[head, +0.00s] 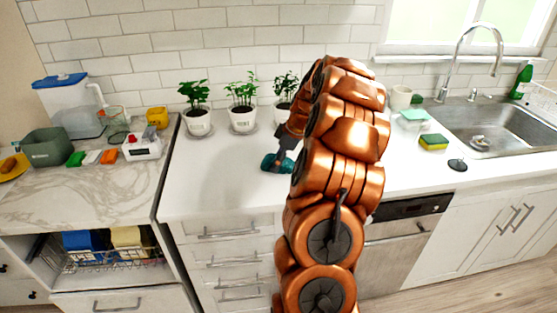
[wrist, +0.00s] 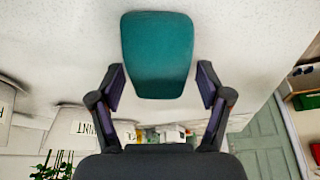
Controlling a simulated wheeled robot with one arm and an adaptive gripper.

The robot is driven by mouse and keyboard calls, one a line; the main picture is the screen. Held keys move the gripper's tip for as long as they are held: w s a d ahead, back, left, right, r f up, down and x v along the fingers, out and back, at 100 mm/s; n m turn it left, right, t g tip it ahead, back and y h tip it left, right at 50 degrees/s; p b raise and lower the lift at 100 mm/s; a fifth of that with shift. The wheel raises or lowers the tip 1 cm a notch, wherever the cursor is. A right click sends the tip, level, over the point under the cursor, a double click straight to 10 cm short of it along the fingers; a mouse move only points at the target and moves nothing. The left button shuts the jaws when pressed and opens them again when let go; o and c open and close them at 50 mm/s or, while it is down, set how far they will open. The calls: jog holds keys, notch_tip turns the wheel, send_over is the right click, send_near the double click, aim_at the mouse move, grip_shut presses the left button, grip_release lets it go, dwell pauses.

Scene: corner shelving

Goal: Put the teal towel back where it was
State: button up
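The teal towel (head: 270,163) is a small teal bundle on the white countertop, in front of the potted plants in the head view. In the wrist view the towel (wrist: 157,55) is a smooth, rounded teal shape at top centre. My gripper (head: 281,158) is down at the towel, its arm coming from the right. In the wrist view the two dark fingers of my gripper (wrist: 160,70) are spread apart, on either side of the towel's near end. A gap shows between the pads and the towel. My arm hides part of the counter behind it.
Several potted plants (head: 242,119) stand along the back wall. A sink (head: 500,125) is at the right, with a yellow-green sponge (head: 433,142) and a pale teal item (head: 414,116) left of it. A marble counter (head: 110,185) at the left holds several objects. White counter left of the towel is clear.

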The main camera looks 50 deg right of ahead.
dwell(0.3)
jog(key=b+v, duration=0.2)
jog(key=v, duration=1)
jog(key=shift+r, duration=0.2)
jog(key=s+a+m+g, duration=0.1)
jog(key=s+a+g, duration=0.2)
jog(key=a, duration=2.5)
jog(key=s+a+f+m+g, duration=0.1)
jog(key=s+a+f, duration=0.1)
jog(key=s+a, duration=0.2)
jog(key=s+a+f+m+h, duration=0.1)
jog(key=s+a+f+m, duration=0.1)
jog(key=s, duration=0.9)
jog(key=s+a+f+m+g+h, duration=0.1)
jog(key=s+a+f, duration=0.3)
jog(key=s, duration=0.4)
jog(key=shift+s+a+f+m+g, duration=0.15)
jog(key=shift+a+m+g, duration=0.25)
jog(key=shift+a, duration=0.45)
